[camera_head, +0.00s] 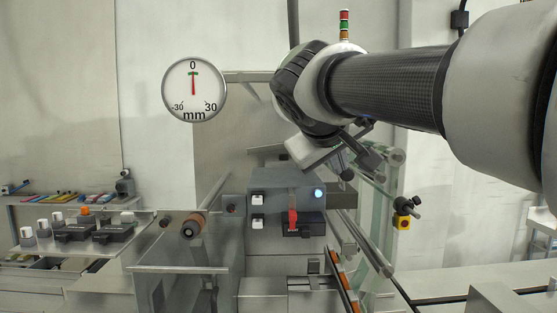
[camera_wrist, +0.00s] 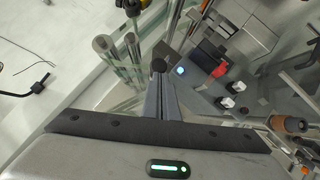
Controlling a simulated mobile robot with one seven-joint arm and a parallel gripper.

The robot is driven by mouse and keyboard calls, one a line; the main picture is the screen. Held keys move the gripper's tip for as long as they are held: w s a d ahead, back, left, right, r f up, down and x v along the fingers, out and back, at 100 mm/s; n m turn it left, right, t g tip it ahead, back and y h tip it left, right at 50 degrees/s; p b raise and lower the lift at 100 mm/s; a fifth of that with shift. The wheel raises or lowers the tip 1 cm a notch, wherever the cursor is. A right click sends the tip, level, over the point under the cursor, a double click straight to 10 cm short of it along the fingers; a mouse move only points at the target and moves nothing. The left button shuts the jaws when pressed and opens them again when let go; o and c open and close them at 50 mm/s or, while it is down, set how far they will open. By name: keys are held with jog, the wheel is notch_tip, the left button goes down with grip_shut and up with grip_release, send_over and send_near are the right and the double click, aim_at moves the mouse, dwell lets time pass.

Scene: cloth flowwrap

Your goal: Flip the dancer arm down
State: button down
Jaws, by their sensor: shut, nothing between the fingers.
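My gripper (camera_head: 342,167) is raised in front of the machine, pointing down and to the right in the head view. In the wrist view its two fingers (camera_wrist: 160,92) are together with nothing between them. The dancer arm cannot be told apart clearly from the rods and rollers behind my gripper. Pale metal rollers (camera_wrist: 104,44) show just beyond the fingers, left of the knob.
A control box (camera_head: 287,195) with white buttons, a red handle (camera_head: 292,218) and a lit blue button stands below my gripper. Greenish film (camera_head: 385,225) hangs at its right. A round gauge (camera_head: 194,90) reads about 0 mm. A shelf of parts (camera_head: 75,232) is at left.

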jog(key=f+b, duration=0.1)
jog(key=f, duration=0.1)
jog(key=d+f+b, duration=0.1)
jog(key=f, duration=0.1)
jog(key=shift+b, duration=0.3)
jog(key=shift+s, duration=0.1)
